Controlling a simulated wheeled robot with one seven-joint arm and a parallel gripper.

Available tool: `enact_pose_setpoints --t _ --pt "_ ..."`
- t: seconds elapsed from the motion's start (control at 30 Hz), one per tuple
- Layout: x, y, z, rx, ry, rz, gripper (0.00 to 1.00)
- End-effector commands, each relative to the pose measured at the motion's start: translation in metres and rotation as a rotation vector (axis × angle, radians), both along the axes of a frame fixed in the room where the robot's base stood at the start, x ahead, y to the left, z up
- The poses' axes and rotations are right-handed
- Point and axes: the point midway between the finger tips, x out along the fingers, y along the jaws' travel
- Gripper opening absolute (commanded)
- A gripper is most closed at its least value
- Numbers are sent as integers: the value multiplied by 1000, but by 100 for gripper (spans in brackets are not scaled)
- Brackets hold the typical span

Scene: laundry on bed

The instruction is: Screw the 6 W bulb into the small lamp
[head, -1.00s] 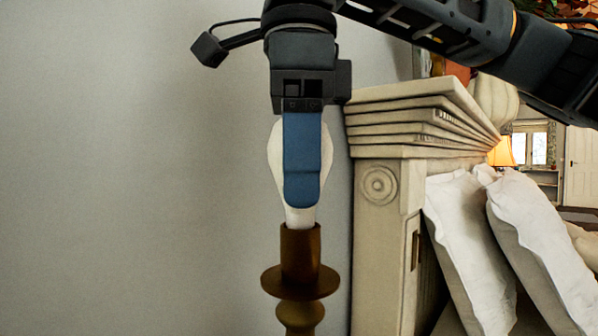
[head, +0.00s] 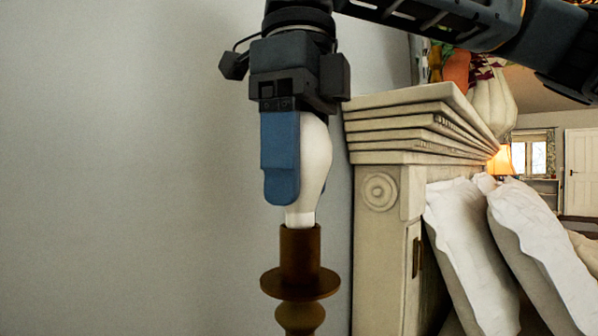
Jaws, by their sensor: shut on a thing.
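A white bulb (head: 315,165) stands upright with its narrow neck at the top of the brown socket of the small lamp (head: 300,256). Its base is hidden inside or behind the socket rim, so I cannot tell how deep it sits. My gripper (head: 285,180) points straight down from above, with its blue fingers shut on the bulb's sides. The near finger covers the left part of the bulb; the other finger shows only as a sliver at the right edge. No wattage mark is readable.
A pale carved headboard (head: 390,215) stands close on the right of the lamp. White pillows (head: 475,235) lean behind it. A lit lamp (head: 503,160) glows in the far background. A plain grey wall (head: 120,170) is on the left, with free room before it.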

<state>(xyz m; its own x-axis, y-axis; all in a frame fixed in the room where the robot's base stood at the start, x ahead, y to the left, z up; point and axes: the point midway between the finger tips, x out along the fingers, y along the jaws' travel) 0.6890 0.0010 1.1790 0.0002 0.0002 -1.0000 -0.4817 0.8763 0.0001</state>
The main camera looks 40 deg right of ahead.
Motion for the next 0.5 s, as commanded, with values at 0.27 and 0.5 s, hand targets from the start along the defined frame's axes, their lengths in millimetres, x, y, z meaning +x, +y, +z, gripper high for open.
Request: enact_pose_setpoints --t 0.27,0.5 --pt "1 0 0 2 -2 -140 33" --pt "1 0 -1 -1 -3 -191 33"
